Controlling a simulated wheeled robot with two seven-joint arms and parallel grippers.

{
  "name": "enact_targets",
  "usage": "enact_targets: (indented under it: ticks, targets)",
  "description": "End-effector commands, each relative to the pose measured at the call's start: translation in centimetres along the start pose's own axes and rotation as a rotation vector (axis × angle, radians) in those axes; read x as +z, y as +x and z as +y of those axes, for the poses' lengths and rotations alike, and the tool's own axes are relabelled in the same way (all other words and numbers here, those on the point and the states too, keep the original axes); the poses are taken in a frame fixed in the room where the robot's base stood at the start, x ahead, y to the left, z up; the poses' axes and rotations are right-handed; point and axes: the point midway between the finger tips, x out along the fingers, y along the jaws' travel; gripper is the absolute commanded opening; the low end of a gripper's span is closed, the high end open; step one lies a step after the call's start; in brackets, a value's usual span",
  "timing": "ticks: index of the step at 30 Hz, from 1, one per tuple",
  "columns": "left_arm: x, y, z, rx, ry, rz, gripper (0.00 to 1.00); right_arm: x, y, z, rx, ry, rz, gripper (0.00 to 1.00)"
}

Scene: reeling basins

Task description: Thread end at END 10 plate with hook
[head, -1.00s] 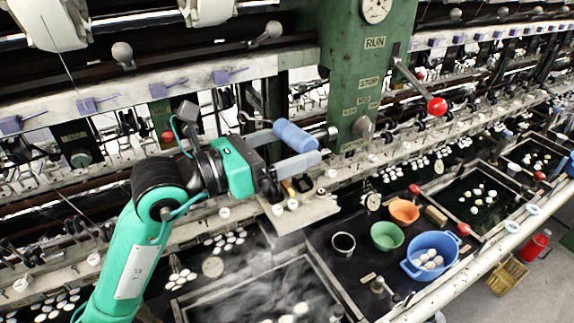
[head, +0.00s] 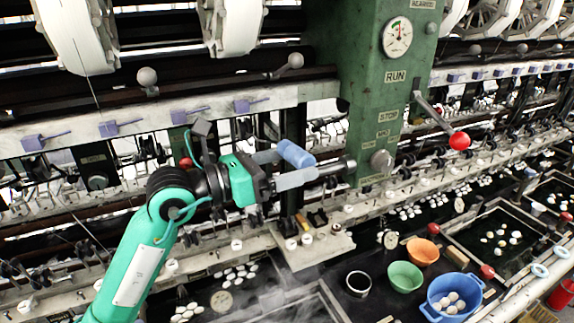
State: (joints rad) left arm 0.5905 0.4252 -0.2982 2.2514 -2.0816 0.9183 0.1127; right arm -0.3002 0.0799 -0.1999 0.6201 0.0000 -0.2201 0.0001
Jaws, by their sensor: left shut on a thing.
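My left gripper (head: 300,164) is at the centre, in front of the machine and just left of the green column in the picture. Its pale fingers are shut on a blue cylinder (head: 296,153), which looks like a tool handle. I cannot make out a hook tip on it. No thread end is clear near the gripper. My right gripper is out of view.
A small shelf (head: 315,250) lies below the gripper. Green (head: 405,276), orange (head: 422,252) and blue (head: 450,297) containers stand lower right.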

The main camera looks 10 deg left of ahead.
Motion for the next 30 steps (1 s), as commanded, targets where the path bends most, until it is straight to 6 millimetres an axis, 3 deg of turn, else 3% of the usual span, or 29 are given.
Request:
enact_targets:
  ticks: [10,24,30]
  targets:
    - [0.0,0.0,-0.4,-0.001,0.000,0.000,0.59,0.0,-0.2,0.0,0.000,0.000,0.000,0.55]
    - [-0.8,0.0,-6.4,-0.002,0.000,-0.001,0.59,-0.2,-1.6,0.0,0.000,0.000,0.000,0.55]
    - [-1.0,0.0,-7.0,0.000,0.000,0.000,0.59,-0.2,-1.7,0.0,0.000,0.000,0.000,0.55]
